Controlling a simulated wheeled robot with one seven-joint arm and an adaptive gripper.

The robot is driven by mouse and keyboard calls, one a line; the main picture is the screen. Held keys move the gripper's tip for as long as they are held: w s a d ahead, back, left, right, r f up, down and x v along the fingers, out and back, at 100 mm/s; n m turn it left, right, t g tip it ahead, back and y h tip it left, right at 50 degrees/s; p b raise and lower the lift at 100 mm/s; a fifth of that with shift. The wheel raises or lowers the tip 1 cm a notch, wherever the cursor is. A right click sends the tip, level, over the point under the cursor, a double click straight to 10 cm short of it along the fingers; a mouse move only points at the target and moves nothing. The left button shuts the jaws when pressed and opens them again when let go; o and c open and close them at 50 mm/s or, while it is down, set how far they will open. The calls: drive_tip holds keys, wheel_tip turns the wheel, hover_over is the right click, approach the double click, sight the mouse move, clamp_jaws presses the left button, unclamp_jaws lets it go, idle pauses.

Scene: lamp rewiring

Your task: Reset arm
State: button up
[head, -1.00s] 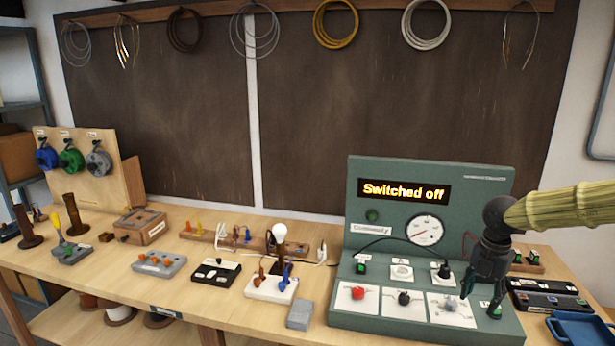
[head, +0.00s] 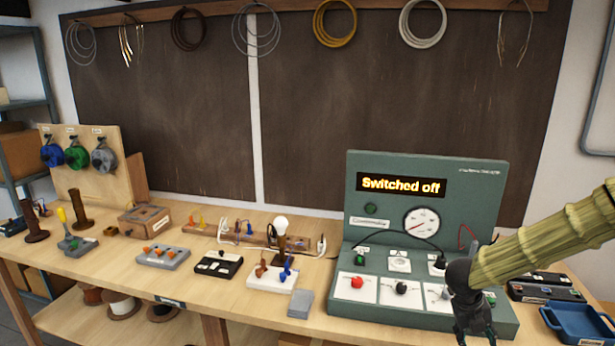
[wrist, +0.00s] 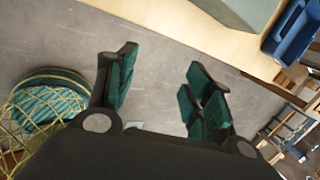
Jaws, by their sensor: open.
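My gripper (head: 474,330) is at the lower right of the head view, in front of the right part of the green test console (head: 480,187). In the wrist view my gripper (wrist: 157,88) has its dark green-padded fingers spread apart, with only grey floor between them. It holds nothing. The console's display (head: 401,185) reads "Switched off". My arm comes in from the right edge of the head view and hides part of the console's right side.
A wire basket (wrist: 45,110) stands on the floor.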

drive_tip(key=s+a+f+n+t+b, duration=0.15)
drive_tip(key=s+a+f+n, duration=0.35)
drive_tip(key=f+n, duration=0.5)
drive_tip(key=s+a+f+n+t+b, duration=0.15)
drive_tip(key=s+a+f+n, duration=0.35)
drive_tip(key=f+n, duration=0.5)
drive_tip(key=s+a+f+n+g+y, duration=0.1)
drive_tip(key=s+a+f+n, duration=0.2)
drive_tip(key=s, duration=0.6)
drive_tip(key=s+a+f+n+g+y, duration=0.1)
drive_tip(key=s+a+f+n+y, duration=0.1)
drive_tip(key=s+n, duration=0.6)
drive_tip(key=s+a+f+n+g+y, duration=0.1)
drive_tip(key=s+a+f+n, duration=0.3)
drive_tip(key=s, duration=0.5)
drive_tip(key=shift+s+a+f+n+y+b, duration=0.35)
drive_tip(key=shift+a+n, duration=0.35)
drive_tip(key=shift+n, duration=0.3)
